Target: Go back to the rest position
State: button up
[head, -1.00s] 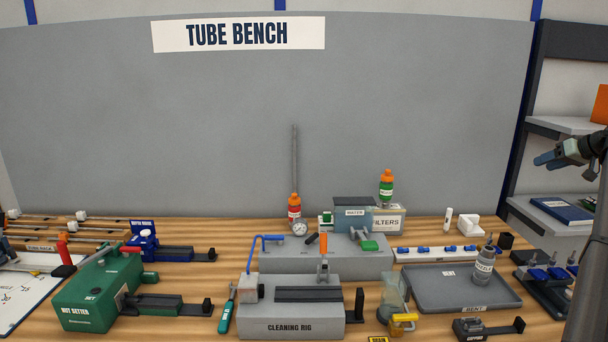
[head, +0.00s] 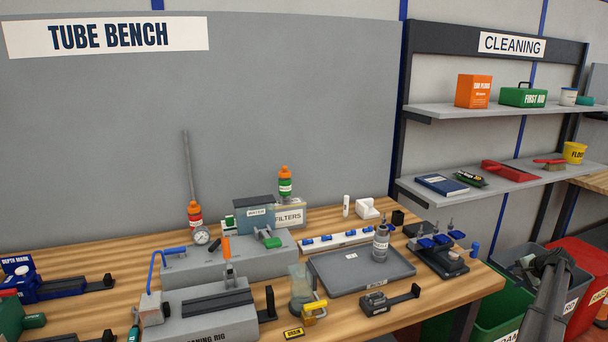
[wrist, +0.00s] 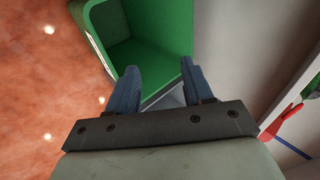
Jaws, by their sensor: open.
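My gripper (wrist: 160,80) shows in the wrist view with its two blue fingers apart and nothing between them. It points down over a green bin (wrist: 165,35), with reddish floor to the left. In the head view my dark arm shows at the lower right, in front of the bins beyond the bench's right end. The fingertips are not clear there.
Shelves (head: 500,185) stand behind. A green bin (head: 500,310) and a red bin (head: 580,260) stand at the right.

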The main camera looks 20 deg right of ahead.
jog(key=s+a+f+m+g+y, duration=0.1)
jog(key=s+a+f+m, duration=0.3)
jog(key=f, duration=0.7)
jog(key=s+a+f+n+g, duration=0.15)
jog(key=a+f, duration=0.35)
jog(key=f, duration=0.5)
jog(key=s+a+f+m+g+y, duration=0.1)
jog(key=s+a+f+g+y, duration=0.15)
jog(key=a+f, duration=0.9)
jog(key=s+a+f+m+g+y, duration=0.1)
jog(key=s+a+f+g, duration=0.15)
jog(key=a+f, duration=0.9)
jog(key=s+a+n+g, duration=0.3)
jog(key=a+n, duration=0.8)
jog(key=a, duration=2.2)
jog(key=s+a+r+n+g+h, duration=0.2)
jog(key=s+a+r+n+g, duration=0.1)
jog(key=s+a+n, duration=0.8)
jog(key=s+a+g, duration=0.1)
jog(key=s+a, duration=0.4)
jog(key=a, duration=0.2)
jog(key=shift+r+h, duration=0.35)
jog(key=shift+r, duration=0.05)
jog(key=shift+a, duration=0.1)
